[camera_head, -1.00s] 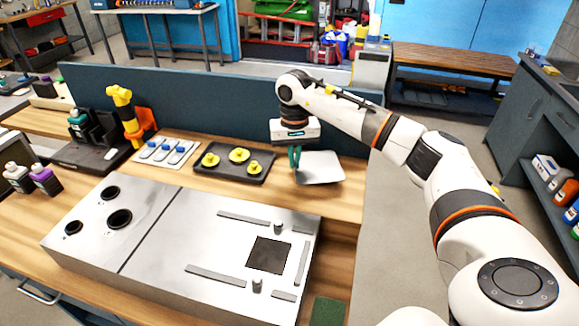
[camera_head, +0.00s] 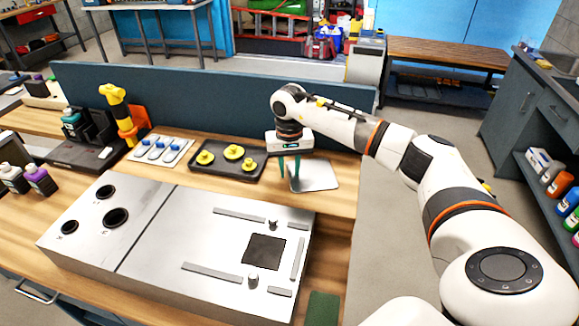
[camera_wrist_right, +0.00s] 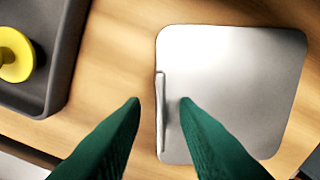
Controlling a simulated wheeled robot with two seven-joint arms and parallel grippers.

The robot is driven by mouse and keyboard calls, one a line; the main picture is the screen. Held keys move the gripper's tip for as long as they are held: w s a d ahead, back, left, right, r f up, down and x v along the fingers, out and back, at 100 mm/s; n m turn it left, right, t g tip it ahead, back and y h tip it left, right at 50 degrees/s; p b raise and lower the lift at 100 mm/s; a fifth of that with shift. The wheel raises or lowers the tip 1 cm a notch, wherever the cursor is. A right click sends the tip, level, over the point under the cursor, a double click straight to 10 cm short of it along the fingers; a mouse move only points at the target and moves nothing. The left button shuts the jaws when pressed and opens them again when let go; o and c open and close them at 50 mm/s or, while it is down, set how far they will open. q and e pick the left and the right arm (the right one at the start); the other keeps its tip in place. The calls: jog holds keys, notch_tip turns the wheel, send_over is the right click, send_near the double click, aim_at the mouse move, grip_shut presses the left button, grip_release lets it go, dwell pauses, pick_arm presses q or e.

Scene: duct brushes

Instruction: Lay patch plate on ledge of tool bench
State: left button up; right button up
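The patch plate (camera_head: 318,174) is a flat silver metal plate with rounded corners. It lies on the wooden ledge (camera_head: 340,204) at the back right of the tool bench. In the right wrist view the plate (camera_wrist_right: 235,85) has a thin raised lip (camera_wrist_right: 161,112) along its left edge. My right gripper (camera_head: 289,175) is just above that lip, its green fingers apart. In the wrist view the fingertips (camera_wrist_right: 160,102) sit on either side of the lip, with a gap on both sides. My left gripper is not in view.
A dark tray (camera_head: 222,172) with yellow knobbed pieces is left of the plate. A metal duct box (camera_head: 190,235) with round holes and a dark square opening (camera_head: 263,252) fills the front. A blue panel (camera_head: 200,98) stands behind the ledge. Bare wood lies around the plate.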

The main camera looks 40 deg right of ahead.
jog(key=shift+r, duration=0.5)
notch_tip(320, 180, up, 11)
jog(key=b, duration=0.2)
jog(key=shift+r, duration=0.15)
